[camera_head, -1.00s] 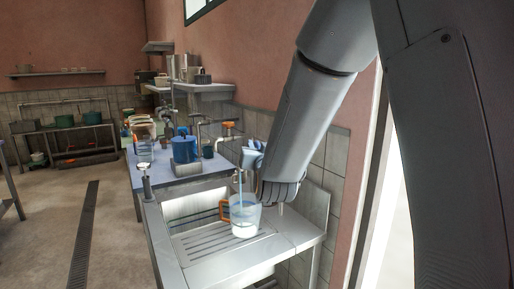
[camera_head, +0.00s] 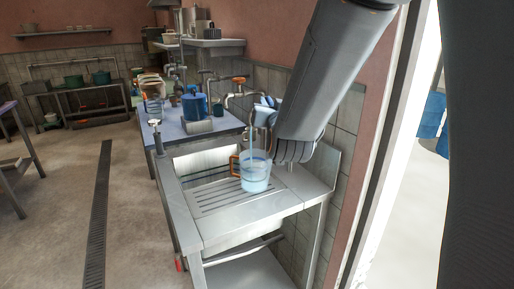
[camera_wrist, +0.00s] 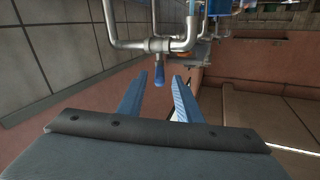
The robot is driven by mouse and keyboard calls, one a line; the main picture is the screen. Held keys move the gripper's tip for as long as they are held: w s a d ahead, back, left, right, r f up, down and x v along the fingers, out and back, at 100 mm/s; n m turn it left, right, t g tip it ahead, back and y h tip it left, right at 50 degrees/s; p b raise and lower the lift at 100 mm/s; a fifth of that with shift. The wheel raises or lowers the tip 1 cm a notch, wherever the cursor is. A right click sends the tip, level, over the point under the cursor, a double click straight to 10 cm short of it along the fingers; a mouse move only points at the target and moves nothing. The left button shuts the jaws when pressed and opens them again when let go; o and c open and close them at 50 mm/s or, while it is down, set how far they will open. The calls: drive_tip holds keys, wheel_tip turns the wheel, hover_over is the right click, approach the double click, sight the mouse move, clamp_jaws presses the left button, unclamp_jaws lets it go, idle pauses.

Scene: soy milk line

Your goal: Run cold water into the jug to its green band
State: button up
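The clear jug (camera_head: 256,174) with an orange handle (camera_head: 234,166) stands upright on the ribbed drainer of the metal sink (camera_head: 205,222). A thin blue stream of water (camera_head: 252,142) falls into it from above. Bluish water shows inside; I cannot make out the green band or the exact level. My gripper (camera_head: 267,106) is above and behind the jug, at the tap. In the wrist view its two blue fingers (camera_wrist: 160,76) are apart, with a blue-tipped tap lever (camera_wrist: 159,77) just beyond or between them; contact is unclear. The tap pipe (camera_wrist: 130,44) is grey metal.
An orange-handled tap (camera_head: 239,81) stands left of my gripper. A blue container (camera_head: 194,106) and a clear vessel (camera_head: 153,107) stand on the table behind the sink. A tiled wall (camera_head: 345,122) is close on the right. The floor at left is open.

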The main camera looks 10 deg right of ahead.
sight(268, 97)
drive_tip(key=shift+w+d, duration=0.15)
drive_tip(key=shift+w, duration=0.65)
drive_tip(key=shift+w+d+p, duration=0.15)
drive_tip(key=shift+w+p, duration=0.65)
drive_tip(key=shift+w, duration=3.15)
clamp_jaws()
